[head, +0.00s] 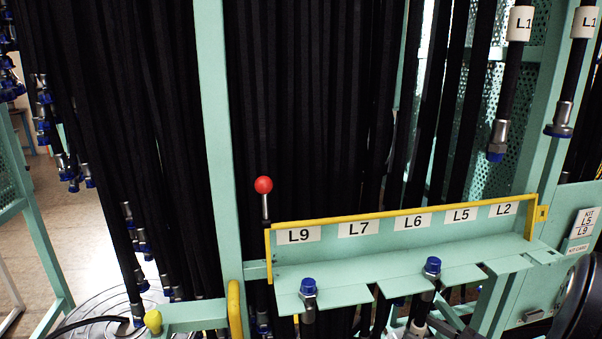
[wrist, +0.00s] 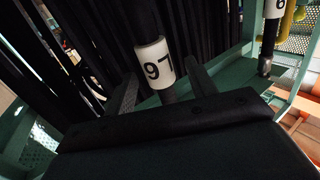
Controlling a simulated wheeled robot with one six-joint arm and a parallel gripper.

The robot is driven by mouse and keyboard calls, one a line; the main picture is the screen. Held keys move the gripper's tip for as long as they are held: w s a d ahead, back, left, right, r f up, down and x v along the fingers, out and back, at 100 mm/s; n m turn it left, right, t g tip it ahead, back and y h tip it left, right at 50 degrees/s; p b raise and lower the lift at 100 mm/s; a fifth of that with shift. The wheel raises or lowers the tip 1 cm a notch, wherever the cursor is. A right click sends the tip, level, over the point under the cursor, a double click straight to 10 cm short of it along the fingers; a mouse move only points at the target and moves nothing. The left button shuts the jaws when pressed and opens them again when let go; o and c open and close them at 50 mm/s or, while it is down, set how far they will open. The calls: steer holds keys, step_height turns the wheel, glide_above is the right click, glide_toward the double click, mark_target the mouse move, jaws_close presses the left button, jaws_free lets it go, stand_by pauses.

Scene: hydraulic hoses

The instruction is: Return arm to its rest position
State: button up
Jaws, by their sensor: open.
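My gripper (wrist: 165,88) shows in the wrist view, its two dark fingers apart. A black hose with a white label (wrist: 153,66) runs between or just beyond the fingers; I cannot tell if they touch it. The label reads like "97", possibly an upside-down "L6". In the head view I cannot make out my gripper. There, a green holder (head: 345,272) carries labels L9, L7, L6, L5 and L2 under a yellow rail. One blue-capped hose end (head: 309,287) stands at its left part and another (head: 432,266) nearer its middle.
Dense black hoses (head: 300,110) hang behind the holder. Two labelled hoses (head: 520,22) hang at the upper right. A red-knobbed lever (head: 263,185) stands left of the holder. A green post (head: 214,150) rises beside it. A kit card (head: 586,222) reads L5, L9. Open floor (head: 60,210) shows at left.

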steer(key=shift+w+a+r+p, duration=0.4)
steer(key=shift+w+a+p, duration=0.1)
steer(key=shift+w+a, duration=0.3)
steer(key=shift+s+d+f+b, duration=0.1)
steer(key=shift+s+d+b, duration=0.1)
steer(key=shift+s, duration=0.5)
steer(key=shift+s+d+f+b, duration=0.1)
steer(key=shift+s+d, duration=0.1)
steer(key=shift+s, duration=0.5)
steer(key=shift+r, duration=0.1)
